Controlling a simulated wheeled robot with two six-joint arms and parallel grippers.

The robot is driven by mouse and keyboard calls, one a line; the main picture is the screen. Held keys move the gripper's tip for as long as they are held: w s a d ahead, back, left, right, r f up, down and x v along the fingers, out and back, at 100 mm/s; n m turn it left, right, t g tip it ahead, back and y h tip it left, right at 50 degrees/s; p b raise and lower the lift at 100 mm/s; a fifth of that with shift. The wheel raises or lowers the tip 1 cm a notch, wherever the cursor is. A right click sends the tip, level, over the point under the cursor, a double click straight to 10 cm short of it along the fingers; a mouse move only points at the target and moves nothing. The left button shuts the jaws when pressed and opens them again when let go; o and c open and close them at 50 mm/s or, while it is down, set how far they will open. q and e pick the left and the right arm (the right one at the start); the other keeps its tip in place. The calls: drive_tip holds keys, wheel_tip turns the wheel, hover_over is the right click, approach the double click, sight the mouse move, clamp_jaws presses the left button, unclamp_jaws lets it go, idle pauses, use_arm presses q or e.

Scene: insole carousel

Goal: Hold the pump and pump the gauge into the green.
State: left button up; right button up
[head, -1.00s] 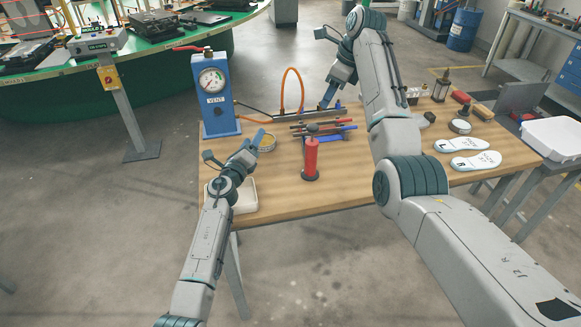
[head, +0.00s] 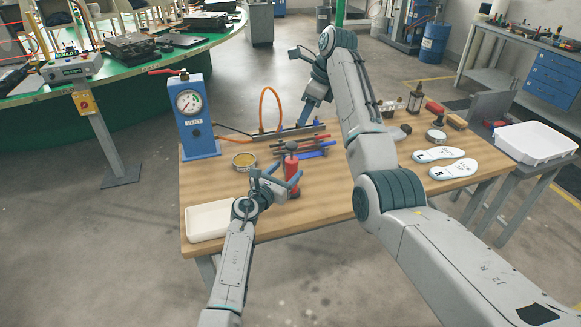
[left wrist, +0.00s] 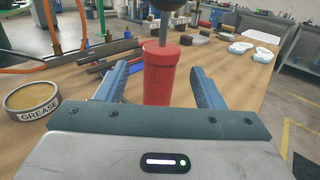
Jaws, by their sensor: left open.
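The red pump (head: 292,167) with a dark knob on top stands upright on the wooden table. My left gripper (head: 286,176) is open and low at the pump. In the left wrist view its two blue fingers (left wrist: 160,70) lie on either side of the red pump body (left wrist: 160,88), with gaps visible. The gauge (head: 189,101) is a white dial on a blue box at the table's left end; its needle and green zone are too small to read. My right gripper (head: 306,114) points down at the back of the table near a dark bar; its fingertips are unclear.
An orange hose (head: 264,104) arches behind the pump. Dark and blue bars (head: 300,144) lie just behind it. A grease tin (head: 244,161) and white tray (head: 208,221) are to its left. White insoles (head: 453,169) lie at the right.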

use_arm(q)
drive_tip(key=shift+x, duration=1.85)
drive_tip(key=c, duration=1.2)
use_arm(e)
clamp_jaws()
